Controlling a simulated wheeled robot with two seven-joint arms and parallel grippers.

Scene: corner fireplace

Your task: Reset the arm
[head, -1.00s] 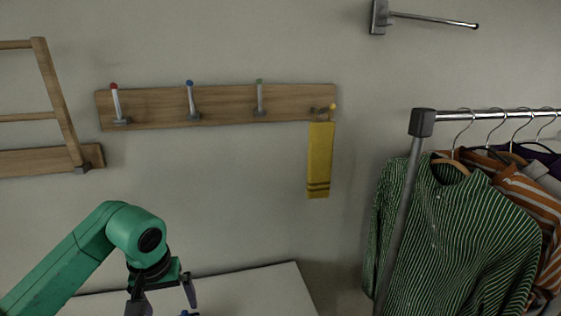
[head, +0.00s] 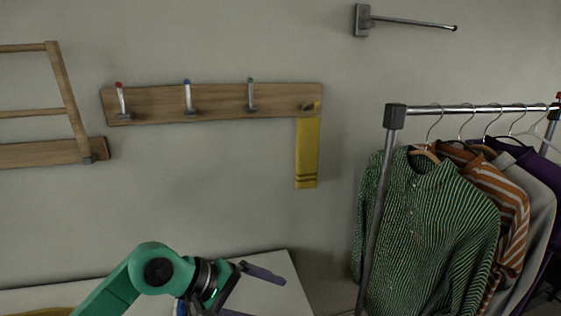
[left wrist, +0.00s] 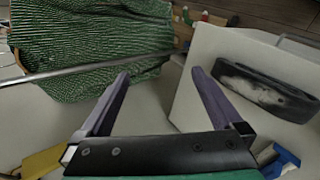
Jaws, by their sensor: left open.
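My left gripper (head: 263,297) is at the bottom of the head view, pointing right in front of the white surface. In the left wrist view its two purple-grey fingers (left wrist: 160,74) are spread apart with nothing between them. My green left arm (head: 135,280) comes in from the lower left. My right gripper is in neither view. The wooden hook rail (head: 215,102) is on the wall above, well apart from the gripper. A yellow scarf (head: 307,153) with dark stripes near its lower end hangs at the rail's right end.
A metal clothes rack (head: 396,117) at right holds a green striped shirt (head: 430,215) and other garments. A white surface (head: 275,270) lies below the gripper. A dark grey object (left wrist: 265,92) and a blue object (left wrist: 283,162) show in the left wrist view. A metal wall arm (head: 410,22) sits upper right.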

